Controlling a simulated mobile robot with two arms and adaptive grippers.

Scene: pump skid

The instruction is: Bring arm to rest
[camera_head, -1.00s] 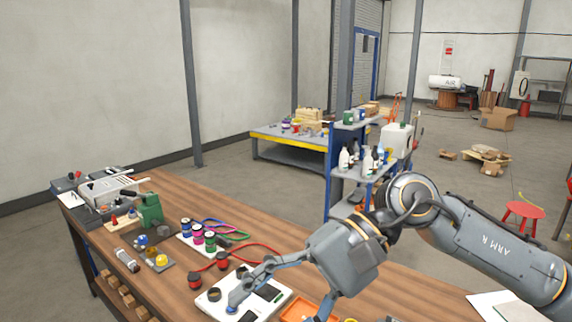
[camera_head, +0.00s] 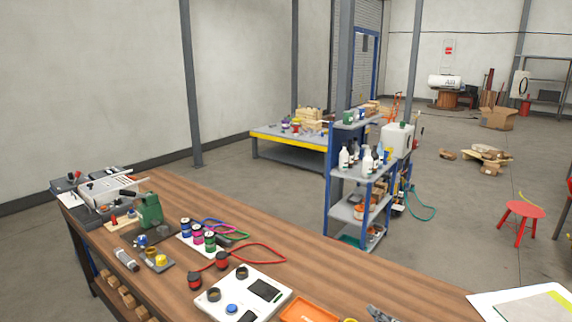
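A small grey jointed piece (camera_head: 380,314) shows at the bottom edge, over the front of the wooden bench (camera_head: 310,275). It looks like the tip of my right gripper, but the rest is cut off by the frame. I cannot see whether it is open or shut, or whether it holds anything. My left gripper and arm are not in view.
On the bench are a white panel (camera_head: 222,297) with a blue button, an orange tray (camera_head: 303,312), red connectors, coloured spools and a green vise (camera_head: 150,210). White sheets (camera_head: 525,304) lie at right. A shelf cart (camera_head: 350,190) and red stool (camera_head: 521,222) stand beyond.

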